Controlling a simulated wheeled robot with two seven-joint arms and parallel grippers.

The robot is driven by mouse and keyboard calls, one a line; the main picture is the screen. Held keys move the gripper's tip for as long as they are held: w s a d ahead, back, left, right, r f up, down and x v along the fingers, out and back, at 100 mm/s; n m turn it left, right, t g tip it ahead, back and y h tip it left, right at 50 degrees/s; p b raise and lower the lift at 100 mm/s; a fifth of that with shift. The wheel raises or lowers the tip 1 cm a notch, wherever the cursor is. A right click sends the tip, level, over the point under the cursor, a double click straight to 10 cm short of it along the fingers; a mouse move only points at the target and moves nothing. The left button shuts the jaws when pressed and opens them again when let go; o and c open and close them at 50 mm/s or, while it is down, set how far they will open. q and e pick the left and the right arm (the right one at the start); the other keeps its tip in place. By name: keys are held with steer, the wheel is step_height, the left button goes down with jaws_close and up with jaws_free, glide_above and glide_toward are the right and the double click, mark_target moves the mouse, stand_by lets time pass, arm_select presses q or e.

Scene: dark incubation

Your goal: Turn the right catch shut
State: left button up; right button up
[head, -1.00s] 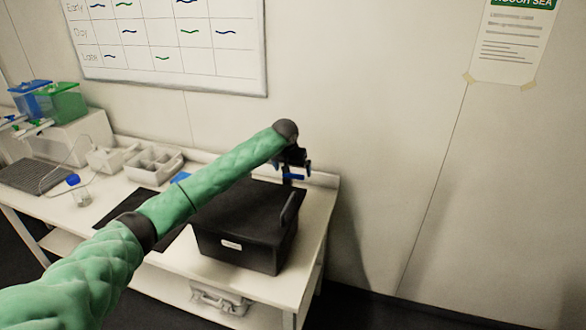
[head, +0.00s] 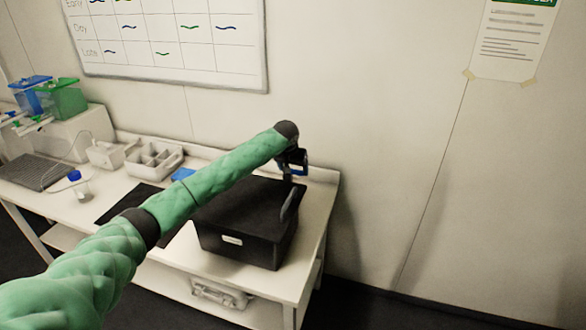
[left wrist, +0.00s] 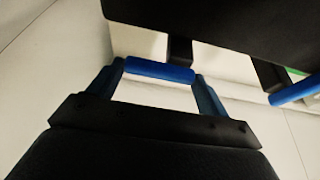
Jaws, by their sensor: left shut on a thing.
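A black box (head: 245,240) with a pale label on its front stands at the right end of the bench. A dark upright piece (head: 289,207) rises at its right end. My left gripper (head: 294,167) is just above that piece. In the left wrist view, the gripper's two fingers (left wrist: 158,84) close on the ends of a blue bar (left wrist: 160,70), which appears to be the right catch's grip. A black post joins it to a dark body (left wrist: 220,22). A second blue bar (left wrist: 297,90) shows at the right edge. My right gripper is out of view.
The bench (head: 180,265) also carries a white divided tray (head: 155,160), a dark mat (head: 125,203) and a blue-capped bottle (head: 79,185). A small blue thing (head: 183,174) shows behind my arm. The wall rises close behind the bench.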

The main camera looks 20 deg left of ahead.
arm_select(q)
steer(key=shift+m, duration=0.3)
steer(key=m+h, duration=0.1)
steer(key=m, duration=0.1)
steer(key=m+h, duration=0.1)
steer(key=m, duration=0.1)
steer(key=s+a+m+g, duration=0.1)
steer(key=m, duration=0.2)
steer(key=shift+s+r+h, duration=0.1)
steer(key=shift+h, duration=0.3)
steer(key=shift+s+a+r+m+g+h+b, duration=0.1)
steer(key=shift+a+m+g+h+b, duration=0.2)
steer(key=shift+m+g+b, duration=0.95)
steer(key=shift+a+m+t+h+b, duration=0.15)
steer(key=shift+a+m+b, duration=0.3)
steer(key=shift+m, duration=1.85)
steer(key=shift+s+a+r+m+g+h+b, duration=0.1)
steer(key=shift+a+m+g+h+b, duration=0.2)
steer(key=shift+m+g+b, duration=0.95)
arm_select(e)
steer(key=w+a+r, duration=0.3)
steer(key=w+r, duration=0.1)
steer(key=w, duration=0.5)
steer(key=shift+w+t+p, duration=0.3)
steer(key=shift+p, duration=0.15)
arm_select(q)
steer(key=shift+m+t, duration=0.5)
steer(key=shift+t, duration=0.05)
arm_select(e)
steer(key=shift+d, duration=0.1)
